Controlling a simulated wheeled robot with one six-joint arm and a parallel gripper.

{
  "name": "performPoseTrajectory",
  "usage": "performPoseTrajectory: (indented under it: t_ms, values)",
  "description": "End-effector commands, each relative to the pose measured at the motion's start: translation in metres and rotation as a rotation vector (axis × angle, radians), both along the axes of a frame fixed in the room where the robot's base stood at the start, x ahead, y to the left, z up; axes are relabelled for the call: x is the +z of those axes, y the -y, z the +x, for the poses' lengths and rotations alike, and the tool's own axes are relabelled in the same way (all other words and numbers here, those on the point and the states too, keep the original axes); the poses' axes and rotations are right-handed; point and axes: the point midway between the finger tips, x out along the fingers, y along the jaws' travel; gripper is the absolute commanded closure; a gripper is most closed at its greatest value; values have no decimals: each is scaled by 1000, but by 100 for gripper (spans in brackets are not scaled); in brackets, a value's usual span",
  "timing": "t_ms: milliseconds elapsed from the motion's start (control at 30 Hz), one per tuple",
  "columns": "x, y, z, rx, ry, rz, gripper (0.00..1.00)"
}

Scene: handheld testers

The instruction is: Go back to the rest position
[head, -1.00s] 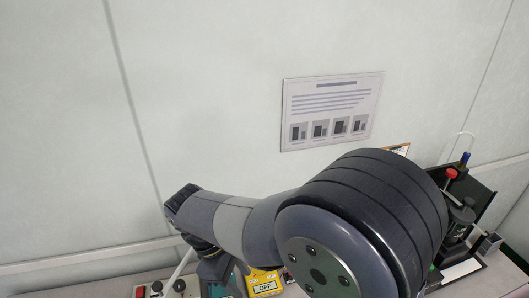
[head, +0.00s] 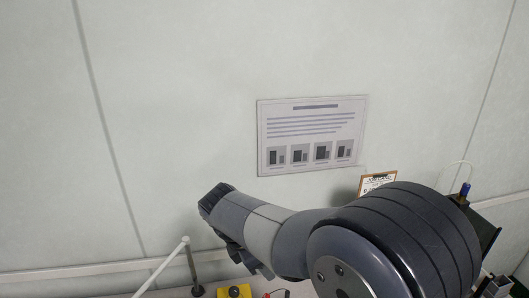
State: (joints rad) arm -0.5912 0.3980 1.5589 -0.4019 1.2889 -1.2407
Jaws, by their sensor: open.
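My arm crosses the lower right of the head view, its large dark joint nearest the camera and its grey forearm reaching left to a dark wrist joint. My gripper (head: 250,264) shows only in part, as dark pieces below the forearm. It is open, with nothing seen in it. The forearm hides most of it. It is above the bench, apart from the yellow tester (head: 234,292) at the bottom edge.
A printed poster (head: 312,135) hangs on the pale wall (head: 170,90). A clipboard (head: 377,182) stands behind my arm. A white angled rod (head: 163,265) and a dark post (head: 192,270) rise at lower left. A black stand (head: 487,228) is at right. The space above the forearm is clear.

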Motion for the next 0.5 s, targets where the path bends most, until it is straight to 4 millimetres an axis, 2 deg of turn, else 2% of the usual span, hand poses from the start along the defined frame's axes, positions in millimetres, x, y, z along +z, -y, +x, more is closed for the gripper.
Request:
performPoseTrajectory:
  t_ms: [500]
  values:
    - [-1,27,73,294,1,1,57]
